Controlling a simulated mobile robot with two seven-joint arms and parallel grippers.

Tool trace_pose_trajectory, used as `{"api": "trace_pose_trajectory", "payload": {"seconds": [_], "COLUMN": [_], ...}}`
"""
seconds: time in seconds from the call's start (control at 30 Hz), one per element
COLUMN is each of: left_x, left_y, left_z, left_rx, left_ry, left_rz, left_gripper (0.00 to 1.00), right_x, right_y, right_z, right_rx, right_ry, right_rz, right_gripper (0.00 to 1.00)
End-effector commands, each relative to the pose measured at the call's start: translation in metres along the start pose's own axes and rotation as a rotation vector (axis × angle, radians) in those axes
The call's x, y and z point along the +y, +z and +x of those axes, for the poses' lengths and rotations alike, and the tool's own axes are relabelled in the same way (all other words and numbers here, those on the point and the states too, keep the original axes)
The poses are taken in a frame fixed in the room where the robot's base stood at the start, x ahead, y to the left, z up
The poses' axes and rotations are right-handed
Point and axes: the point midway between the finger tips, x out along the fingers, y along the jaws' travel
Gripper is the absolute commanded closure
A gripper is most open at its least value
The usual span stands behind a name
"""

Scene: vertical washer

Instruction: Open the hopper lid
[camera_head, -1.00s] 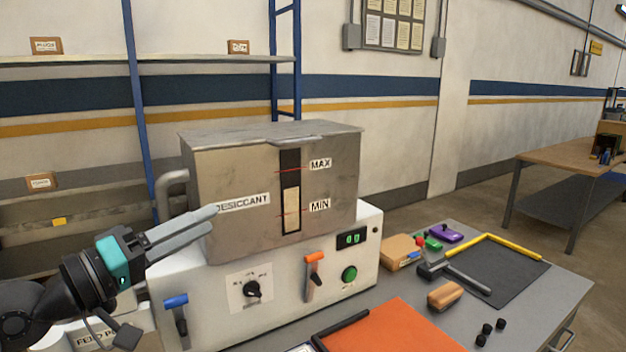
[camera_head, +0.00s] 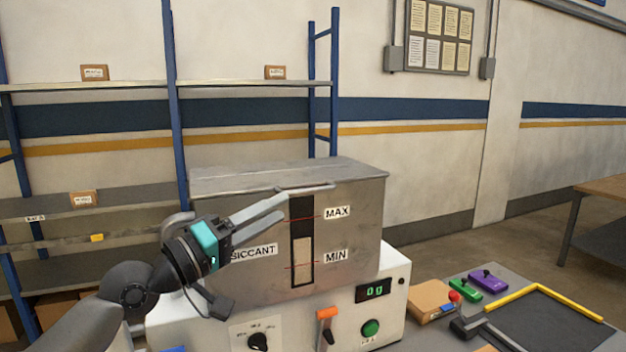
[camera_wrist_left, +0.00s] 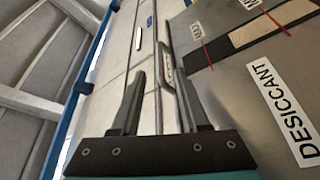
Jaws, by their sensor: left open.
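The hopper (camera_head: 345,235) is a grey metal box labelled DESICCANT, with a level window marked MAX and MIN. Its flat lid (camera_head: 250,178) lies shut on top. A thin handle (camera_head: 308,188) projects from the lid's front edge above the window. My left gripper (camera_head: 281,205) is open in front of the hopper, with its fingertips just below and left of the handle. In the left wrist view, the handle (camera_wrist_left: 167,68) shows between the open fingers (camera_wrist_left: 160,80), close to the right one. I cannot tell whether they touch. My right gripper is out of view.
The white machine base (camera_head: 385,290) under the hopper carries an orange lever (camera_head: 327,318), a green button (camera_head: 370,328) and a dial (camera_head: 257,342). A bench with tools and a dark mat (camera_head: 545,320) is at the right. Shelving (camera_head: 240,85) stands behind.

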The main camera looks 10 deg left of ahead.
Motion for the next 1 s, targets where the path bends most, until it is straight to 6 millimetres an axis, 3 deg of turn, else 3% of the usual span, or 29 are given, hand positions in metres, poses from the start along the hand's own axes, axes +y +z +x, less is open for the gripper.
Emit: {"api": "trace_pose_trajectory", "payload": {"seconds": [0.3, 0.5, 0.97, 1.0], "left_x": [0.002, 0.001, -0.001, -0.001], "left_y": [-0.001, 0.0, 0.001, 0.001], "left_z": [0.056, 0.081, 0.091, 0.091], "left_rx": [0.001, 0.001, -0.001, -0.001], "left_ry": [0.003, 0.001, -0.001, -0.001], "left_rz": [-0.002, 0.001, 0.002, 0.002], "left_gripper": [0.55, 0.55, 0.55, 0.59], "right_x": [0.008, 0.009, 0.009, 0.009], "right_y": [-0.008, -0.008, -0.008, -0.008], "right_z": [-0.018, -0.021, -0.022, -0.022], "right_rx": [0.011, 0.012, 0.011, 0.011], "right_ry": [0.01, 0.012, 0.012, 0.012], "right_rz": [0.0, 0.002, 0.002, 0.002], "right_gripper": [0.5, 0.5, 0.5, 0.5]}}
